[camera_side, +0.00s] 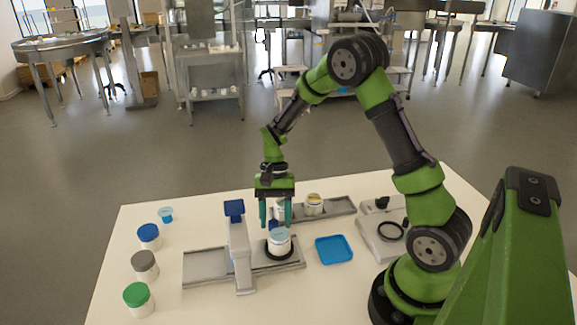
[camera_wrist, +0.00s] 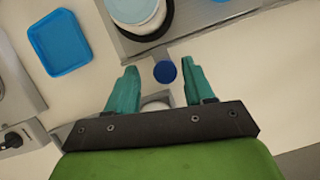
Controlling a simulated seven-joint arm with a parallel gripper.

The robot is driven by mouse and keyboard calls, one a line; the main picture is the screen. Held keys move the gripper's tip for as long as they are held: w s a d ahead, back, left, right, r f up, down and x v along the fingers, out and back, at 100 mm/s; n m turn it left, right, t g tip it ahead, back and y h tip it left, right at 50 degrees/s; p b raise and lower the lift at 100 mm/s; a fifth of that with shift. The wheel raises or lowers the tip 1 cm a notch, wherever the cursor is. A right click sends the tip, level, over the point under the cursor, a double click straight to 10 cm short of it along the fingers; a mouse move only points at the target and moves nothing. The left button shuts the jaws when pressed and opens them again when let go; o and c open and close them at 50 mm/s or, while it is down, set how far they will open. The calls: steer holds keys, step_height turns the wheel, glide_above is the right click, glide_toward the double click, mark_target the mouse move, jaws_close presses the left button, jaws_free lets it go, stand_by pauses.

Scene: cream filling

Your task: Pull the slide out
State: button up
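The slide (camera_side: 287,264) is a grey metal plate on a rail under a blue-topped post (camera_side: 237,250). A white jar with pale blue contents (camera_side: 279,243) stands on it in a black ring; the jar also shows at the top of the wrist view (camera_wrist: 134,10). A round blue knob (camera_wrist: 166,72) sits at the slide's edge, mostly hidden in the side view. My gripper (camera_side: 275,222) points down just behind the jar. In the wrist view its teal fingers (camera_wrist: 159,69) are open, with the knob between their tips and visible gaps on both sides.
A second grey rail (camera_side: 338,206) with jars stands behind my gripper. A blue tray (camera_side: 334,249) lies right of the slide, near a grey device with a black ring (camera_side: 385,236). Jars with blue (camera_side: 149,234), grey (camera_side: 144,264) and green (camera_side: 138,298) lids stand at left.

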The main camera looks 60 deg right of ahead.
steer(key=shift+w, duration=0.1)
steer(key=v, duration=1.6)
steer(key=shift+d+r, duration=0.2)
steer(key=shift+r, duration=0.15)
steer(key=shift+w, duration=0.1)
steer(key=s+a+r+n+t, duration=0.3)
steer(key=s+a+t, duration=0.1)
steer(key=s+a, duration=0.2)
steer(key=s+a+r+n+t+h, duration=0.1)
steer(key=s+a+r+n+t, duration=0.2)
steer(key=s+a, duration=0.4)
steer(key=shift+s+a+n+t+h, duration=0.3)
steer(key=shift+s+n+t, duration=0.3)
steer(key=shift+s+t, duration=0.75)
